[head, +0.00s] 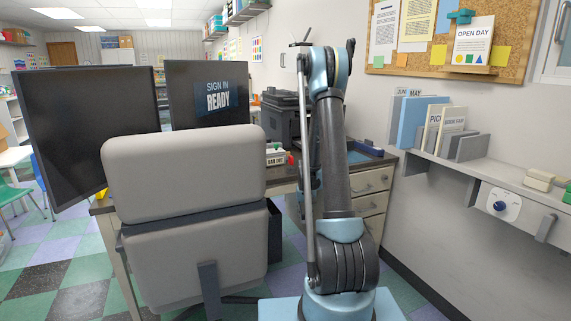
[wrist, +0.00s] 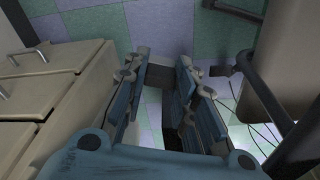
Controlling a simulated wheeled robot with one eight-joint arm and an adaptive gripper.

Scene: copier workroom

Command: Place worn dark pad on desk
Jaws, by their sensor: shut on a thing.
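In the wrist view my gripper (wrist: 160,78) points down over the floor, its blue fingers closed on a dark, flat-sided piece (wrist: 153,76). This looks like the worn dark pad, though the fingers cover much of it. The desk (head: 282,174) stands behind the chair in the head view, with a dark top and pale drawers on its right. In the wrist view its drawer fronts (wrist: 60,75) are left of my gripper. My gripper is beside the desk, not over its top. In the head view my arm hides the gripper and the pad.
A grey chair (head: 185,175) blocks the desk's front left. Two monitors (head: 92,128) and a black printer (head: 283,118) stand at the desk. A small labelled box (head: 276,155) and a blue tray (head: 366,150) sit on its top. A wall shelf (head: 465,165) runs along the right.

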